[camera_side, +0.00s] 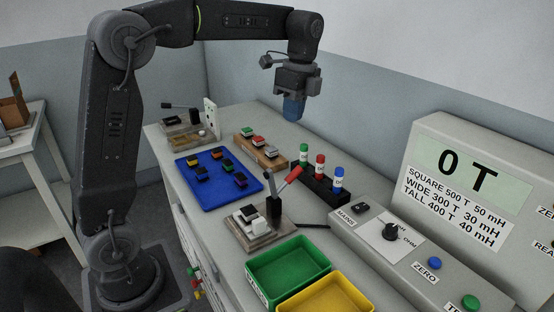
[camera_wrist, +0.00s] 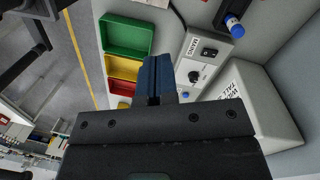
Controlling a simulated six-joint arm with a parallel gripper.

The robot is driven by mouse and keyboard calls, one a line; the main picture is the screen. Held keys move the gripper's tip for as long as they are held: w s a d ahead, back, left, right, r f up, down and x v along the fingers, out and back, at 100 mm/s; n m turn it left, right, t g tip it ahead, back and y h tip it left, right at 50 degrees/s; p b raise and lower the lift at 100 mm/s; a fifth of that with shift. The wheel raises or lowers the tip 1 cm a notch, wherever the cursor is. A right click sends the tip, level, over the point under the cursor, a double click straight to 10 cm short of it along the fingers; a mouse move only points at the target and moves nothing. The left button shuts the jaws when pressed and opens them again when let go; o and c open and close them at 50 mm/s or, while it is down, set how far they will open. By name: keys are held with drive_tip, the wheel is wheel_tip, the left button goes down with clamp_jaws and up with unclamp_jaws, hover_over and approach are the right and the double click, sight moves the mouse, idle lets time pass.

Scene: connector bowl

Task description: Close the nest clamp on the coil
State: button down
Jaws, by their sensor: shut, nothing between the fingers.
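The nest clamp (camera_side: 273,200) stands on a wooden base (camera_side: 257,236) at the front middle of the bench in the side view. Its red handle (camera_side: 290,180) is raised and slants up to the right. A small black-and-white block (camera_side: 249,214) sits in the nest beside the clamp; I take it for the coil, but its details are too small to tell. My gripper (camera_side: 293,112) hangs high above the back of the bench, well apart from the clamp. Its blue fingers are shut and empty, and they also show in the wrist view (camera_wrist: 154,80). I cannot make out the clamp in the wrist view.
A blue tray (camera_side: 208,206) holds several small parts. A wooden block with parts (camera_side: 250,148) and a black rack of capped tubes (camera_side: 312,187) stand behind the clamp. Green (camera_side: 280,262) and yellow (camera_side: 325,302) bins are in front. A meter (camera_side: 468,170) reading "0 T" stands right. Another lever fixture (camera_side: 176,126) is back left.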

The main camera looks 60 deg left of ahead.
drive_tip(key=w+a+f+m+g, duration=0.2)
drive_tip(key=w+a+f+m, duration=0.1)
drive_tip(key=w+a+m, duration=0.1)
drive_tip(key=shift+w+f, duration=0.35)
drive_tip(key=shift+w, duration=0.35)
drive_tip(key=shift+f, duration=0.1)
drive_tip(key=x, duration=1)
drive_tip(key=shift+s+d, duration=0.15)
drive_tip(key=shift+d, duration=0.05)
drive_tip(key=s, duration=0.3)
drive_tip(key=shift+f, duration=0.1)
drive_tip(key=shift+s+f, duration=0.1)
drive_tip(key=shift+s, duration=0.35)
drive_tip(key=shift+s+t, duration=0.3)
